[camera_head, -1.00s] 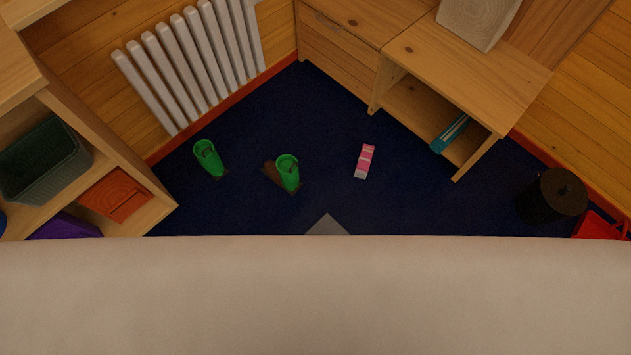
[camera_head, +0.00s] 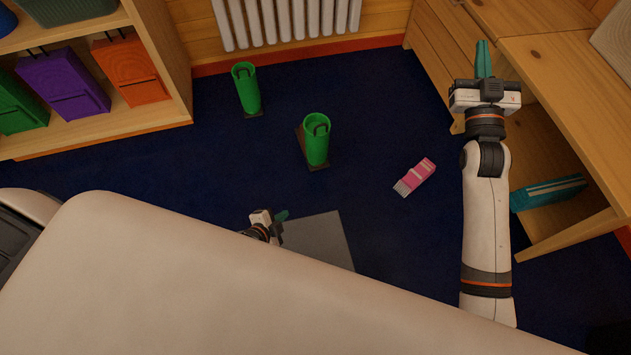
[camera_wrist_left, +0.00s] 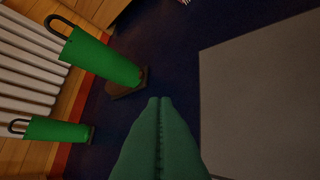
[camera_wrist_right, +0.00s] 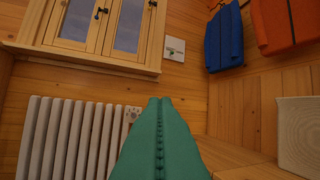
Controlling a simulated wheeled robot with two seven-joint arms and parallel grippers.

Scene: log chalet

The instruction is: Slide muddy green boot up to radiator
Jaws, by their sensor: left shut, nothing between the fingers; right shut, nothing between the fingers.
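Two green boots stand upright on the dark blue carpet, each with a brown foot: a nearer boot (camera_head: 317,145) and a farther boot (camera_head: 246,92). I cannot tell mud from brown sole. In the left wrist view the nearer boot (camera_wrist_left: 100,58) is upper left and the farther boot (camera_wrist_left: 58,131) lower left. The white radiator (camera_head: 285,18) is on the wall behind them, with carpet between. My left gripper (camera_head: 283,215) is shut and empty, low in front of the nearer boot, apart from it. My right gripper (camera_head: 484,58) is shut, empty and raised before the wooden furniture.
A grey mat (camera_head: 318,238) lies beside my left gripper. A pink and white object (camera_head: 415,177) lies on the carpet to the right of the boots. A wooden shelf (camera_head: 160,70) with bins stands left. A teal book-like object (camera_head: 548,192) lies under the wooden bench (camera_head: 570,80).

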